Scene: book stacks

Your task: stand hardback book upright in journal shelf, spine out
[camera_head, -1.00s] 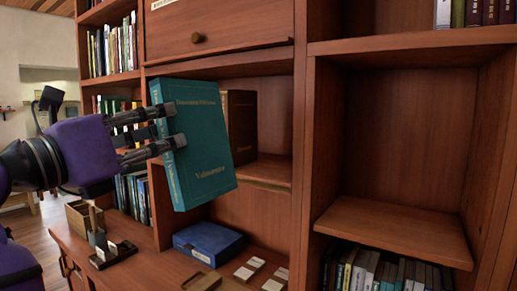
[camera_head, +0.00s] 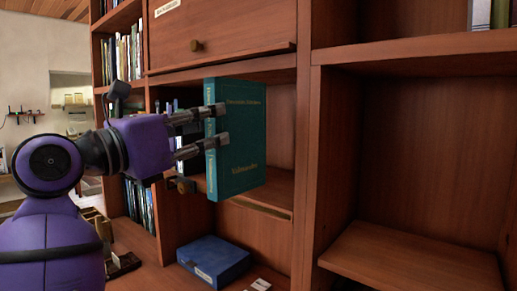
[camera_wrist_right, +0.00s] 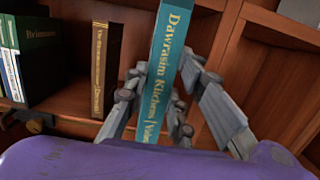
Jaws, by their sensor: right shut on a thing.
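The teal hardback book (camera_head: 236,150) is held nearly upright in front of a shelf compartment (camera_head: 274,193) in the head view. My right gripper (camera_head: 219,124) is shut on its left, spine side. In the right wrist view the teal spine (camera_wrist_right: 170,60) with gold lettering faces the camera, between the fingers (camera_wrist_right: 160,105). A brown book (camera_wrist_right: 103,65) stands upright in the compartment, left of the teal book. The teal book hides much of the compartment in the head view. My left gripper is not in view.
White and green books (camera_wrist_right: 32,55) stand at the far left in the wrist view. A blue box (camera_head: 214,260) lies on the desk below. A wooden upright (camera_head: 303,150) borders the compartment on the right. An empty compartment (camera_head: 430,150) lies beyond it.

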